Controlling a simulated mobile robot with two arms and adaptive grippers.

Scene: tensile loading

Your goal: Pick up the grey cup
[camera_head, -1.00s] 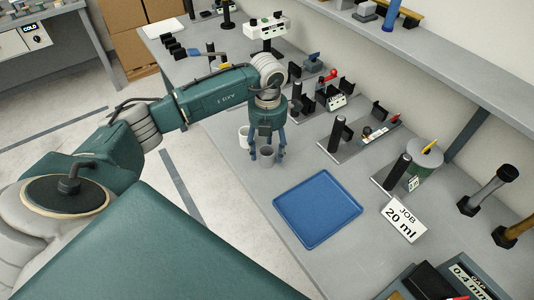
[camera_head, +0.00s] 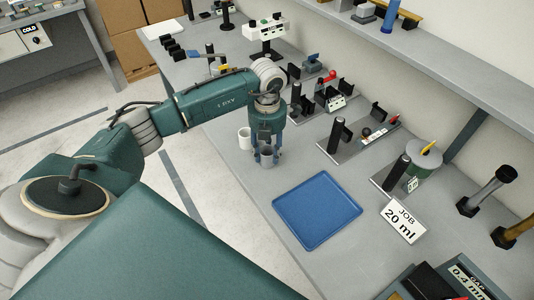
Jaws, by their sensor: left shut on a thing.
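My left gripper (camera_head: 266,156) comes in from the upper left and points down over the bench. Its fingers are shut on the grey cup (camera_head: 267,161), which is upright between them. I cannot tell whether the cup still touches the bench. A white cup (camera_head: 244,138) stands just left of the gripper, close to it and partly beside the fingers. My right gripper is not in view.
A blue tray (camera_head: 318,209) lies on the grey bench (camera_head: 262,215) to the lower right of the gripper. Several black-post fixtures (camera_head: 338,137) line the back. A shelf (camera_head: 430,60) overhangs at upper right.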

